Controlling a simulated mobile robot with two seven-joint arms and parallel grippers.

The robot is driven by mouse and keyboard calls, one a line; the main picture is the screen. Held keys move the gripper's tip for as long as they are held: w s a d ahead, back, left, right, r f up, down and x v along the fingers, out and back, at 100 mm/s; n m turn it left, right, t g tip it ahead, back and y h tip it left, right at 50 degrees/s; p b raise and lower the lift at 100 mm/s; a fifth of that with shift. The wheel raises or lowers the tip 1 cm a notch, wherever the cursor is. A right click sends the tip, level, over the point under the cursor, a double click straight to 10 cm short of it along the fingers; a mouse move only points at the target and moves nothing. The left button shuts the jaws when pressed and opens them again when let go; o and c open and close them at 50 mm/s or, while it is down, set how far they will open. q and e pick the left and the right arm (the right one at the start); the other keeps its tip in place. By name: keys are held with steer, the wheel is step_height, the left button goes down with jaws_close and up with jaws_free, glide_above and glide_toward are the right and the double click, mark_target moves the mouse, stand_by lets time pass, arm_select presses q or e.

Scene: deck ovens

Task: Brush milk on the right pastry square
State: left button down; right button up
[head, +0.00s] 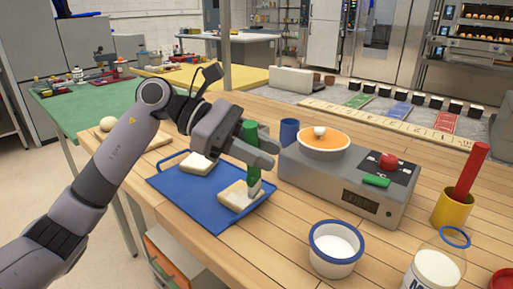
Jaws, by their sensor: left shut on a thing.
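My left gripper (262,150) is shut on the green handle of a brush (251,140). The brush is held upright, its pale tip low over the right pastry square (236,201). I cannot tell for sure whether the tip touches the square. The right square and the left pastry square (196,164) lie on a blue tray (195,206). A white bowl with a blue rim (334,254) holds white liquid at the front. A glass bottle (433,272) with white contents, likely milk, stands at the lower right. My right gripper is not in view.
A grey scale (340,188) with an orange dish (323,142) stands right of the tray. A blue cup (289,131) is behind the tray. A yellow cup (452,210) holds a red-handled tool (468,172). Dough (108,124) lies on a board at left.

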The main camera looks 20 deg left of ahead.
arm_select(q)
steer(key=shift+w, duration=0.1)
steer(key=shift+w, duration=0.35)
steer(key=shift+a, duration=0.1)
steer(key=shift+w+a+b, duration=0.15)
steer(key=shift+w+a, duration=0.05)
steer(key=shift+a, duration=0.35)
steer(key=shift+w+a+b, duration=0.15)
steer(key=shift+a, duration=0.35)
steer(key=a, duration=0.2)
steer(key=shift+w+a, duration=0.35)
steer(key=shift+w, duration=0.05)
steer(key=shift+w+d, duration=0.1)
